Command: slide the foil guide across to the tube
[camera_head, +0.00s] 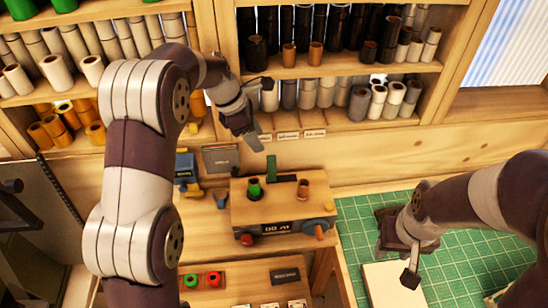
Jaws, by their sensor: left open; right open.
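A wooden machine (280,212) with a dark number display on its front stands on the bench at the centre. On its top are a green tube-like piece (254,190) at the left, a dark green upright bar (271,167) at the back and a brown tube (303,188) at the right. I cannot tell for certain which piece is the foil guide. My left gripper (261,112) is open and empty, above and behind the machine near the shelf. My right gripper (394,264) is open, right of the machine above the green mat.
A pale block (392,286) lies on the green cutting mat (355,222) below my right gripper. Shelves (300,70) with several rolls stand behind. A blue tool (184,168) and a grey plate (220,158) are left of the machine. A tray with red and green rolls (214,279) is in front.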

